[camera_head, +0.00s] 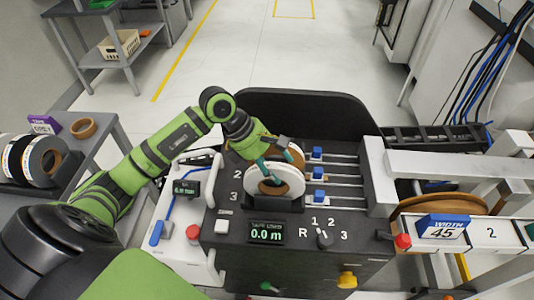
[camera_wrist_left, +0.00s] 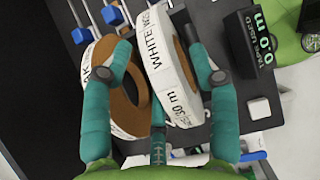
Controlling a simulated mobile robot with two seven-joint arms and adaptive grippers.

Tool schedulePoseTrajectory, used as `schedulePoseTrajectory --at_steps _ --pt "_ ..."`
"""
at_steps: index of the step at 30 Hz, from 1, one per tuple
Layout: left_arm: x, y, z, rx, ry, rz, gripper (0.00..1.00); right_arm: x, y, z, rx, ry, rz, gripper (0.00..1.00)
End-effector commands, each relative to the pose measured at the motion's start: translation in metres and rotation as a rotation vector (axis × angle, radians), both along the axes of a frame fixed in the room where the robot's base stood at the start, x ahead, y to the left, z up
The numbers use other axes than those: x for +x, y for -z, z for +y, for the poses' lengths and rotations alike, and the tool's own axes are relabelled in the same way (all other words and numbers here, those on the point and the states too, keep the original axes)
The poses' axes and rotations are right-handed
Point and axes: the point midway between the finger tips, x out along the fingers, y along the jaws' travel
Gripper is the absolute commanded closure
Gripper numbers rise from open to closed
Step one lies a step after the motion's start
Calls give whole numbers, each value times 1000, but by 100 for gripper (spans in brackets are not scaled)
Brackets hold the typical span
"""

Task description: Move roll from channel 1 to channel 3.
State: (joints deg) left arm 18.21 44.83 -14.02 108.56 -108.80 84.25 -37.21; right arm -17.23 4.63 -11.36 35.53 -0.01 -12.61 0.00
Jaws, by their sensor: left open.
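Two rolls stand upright, one behind the other, in the channels of the black machine. The front one is a white roll (camera_head: 262,187) with a brown core; the wrist view shows its "WHITE" and "30 m" print (camera_wrist_left: 164,62). The oak roll (camera_head: 296,156) stands behind it, partly hidden; it also shows in the wrist view (camera_wrist_left: 122,108). Digits 2 and 3 show left of the channels; I cannot tell exactly which channel each roll sits in. My left gripper (camera_head: 263,165) is open over the rolls. In the wrist view its fingers (camera_wrist_left: 165,68) lie either side of the white roll.
Blue slider knobs (camera_head: 318,173) on rods stand right of the rolls. A tape display (camera_head: 266,232) and a selector knob (camera_head: 325,239) are on the front panel. More rolls (camera_head: 42,160) lie on the grey cart at left. A black curved guard (camera_head: 310,108) rises behind the rolls.

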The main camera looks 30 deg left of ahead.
Motion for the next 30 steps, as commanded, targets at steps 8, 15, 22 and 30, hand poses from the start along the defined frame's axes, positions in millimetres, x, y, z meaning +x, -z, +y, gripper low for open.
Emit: schedulePoseTrajectory --at_steps 8,15,22,30 --pt "-9 -37 23 6 -2 -5 40 0 9 0 0 -1 0 60" --pt "-22 -80 47 5 -1 -3 40 0 21 1 1 -2 0 60" --pt "-28 -102 58 1 -1 1 40 0 25 1 1 -2 0 60" --pt "-28 -105 59 0 -1 0 40 0 25 1 1 -2 0 60"
